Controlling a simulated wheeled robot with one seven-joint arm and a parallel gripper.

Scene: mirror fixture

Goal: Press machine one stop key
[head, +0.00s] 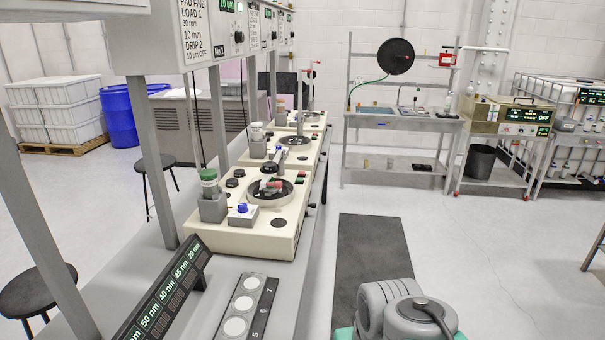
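The nearest cream polishing machine (283,243) stands on the long bench at centre left. It has a dark round plate with small parts on it, and several dark round knobs or keys on its top. I cannot tell which control is the stop key. My gripper is not in view; only a grey part of my own body shows at the bottom right.
Two similar machines stand farther along the bench (180,262). A sloped rack labelled in nm (165,295) and a strip of pale discs (243,302) lie nearer. Grey posts rise at the left. Open floor with a dark mat (373,250) lies right of the bench.

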